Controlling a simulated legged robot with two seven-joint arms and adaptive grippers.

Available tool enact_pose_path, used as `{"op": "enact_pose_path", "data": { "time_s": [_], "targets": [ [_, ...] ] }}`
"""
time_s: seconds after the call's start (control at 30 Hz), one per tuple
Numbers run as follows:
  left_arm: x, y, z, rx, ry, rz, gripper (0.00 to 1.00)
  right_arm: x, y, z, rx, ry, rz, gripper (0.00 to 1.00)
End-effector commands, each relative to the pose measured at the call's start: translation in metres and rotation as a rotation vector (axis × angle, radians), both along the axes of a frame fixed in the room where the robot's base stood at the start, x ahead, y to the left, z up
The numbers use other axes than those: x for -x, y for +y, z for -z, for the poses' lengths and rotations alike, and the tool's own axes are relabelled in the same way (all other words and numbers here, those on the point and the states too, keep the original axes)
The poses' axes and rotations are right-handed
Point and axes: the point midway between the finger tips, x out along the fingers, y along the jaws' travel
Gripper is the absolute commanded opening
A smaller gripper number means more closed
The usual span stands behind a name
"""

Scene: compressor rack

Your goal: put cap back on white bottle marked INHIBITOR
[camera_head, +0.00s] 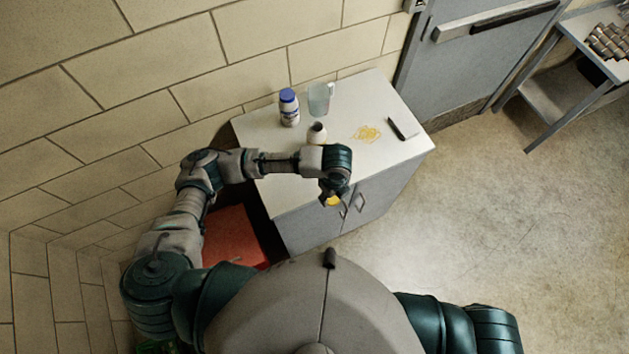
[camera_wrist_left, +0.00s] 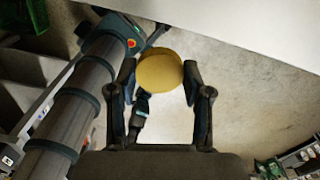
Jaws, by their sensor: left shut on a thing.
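My left gripper (camera_head: 335,192) is shut on a round yellow cap (camera_head: 333,201), out in front of the cabinet's front edge. In the left wrist view the cap (camera_wrist_left: 159,70) sits between the two fingertips (camera_wrist_left: 160,78). A small white bottle with an open, dark mouth (camera_head: 317,132) stands upright on the cabinet top, partly hidden behind my left forearm. A white bottle with a blue cap (camera_head: 289,108) stands behind it to the left. I cannot read either label. My right gripper does not show clearly in either view.
A clear jug (camera_head: 320,98) stands on the white cabinet top (camera_head: 370,95) behind the open bottle. A yellow tangle (camera_head: 366,133) and a dark, flat object (camera_head: 403,128) lie to the right. A red box (camera_head: 232,238) is left of the cabinet. Open floor lies at right.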

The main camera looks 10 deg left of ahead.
Motion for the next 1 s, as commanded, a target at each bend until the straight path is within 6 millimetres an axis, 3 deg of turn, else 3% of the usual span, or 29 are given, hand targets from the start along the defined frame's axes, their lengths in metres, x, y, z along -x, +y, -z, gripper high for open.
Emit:
{"op": "enact_pose_path", "data": {
  "time_s": [0.23,0.77,0.87,1.0],
  "targets": [
    [0.014,-0.024,-0.002,-0.001,-0.001,0.001,0.39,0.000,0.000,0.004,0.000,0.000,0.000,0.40],
    [0.013,-0.023,-0.003,-0.003,0.000,-0.028,0.39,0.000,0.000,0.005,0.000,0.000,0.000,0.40],
    [0.003,-0.013,-0.004,-0.008,0.001,-0.147,0.39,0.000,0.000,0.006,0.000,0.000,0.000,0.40],
    [-0.023,0.019,-0.009,-0.021,0.001,-0.497,0.39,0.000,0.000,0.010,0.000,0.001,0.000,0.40]
  ]
}}
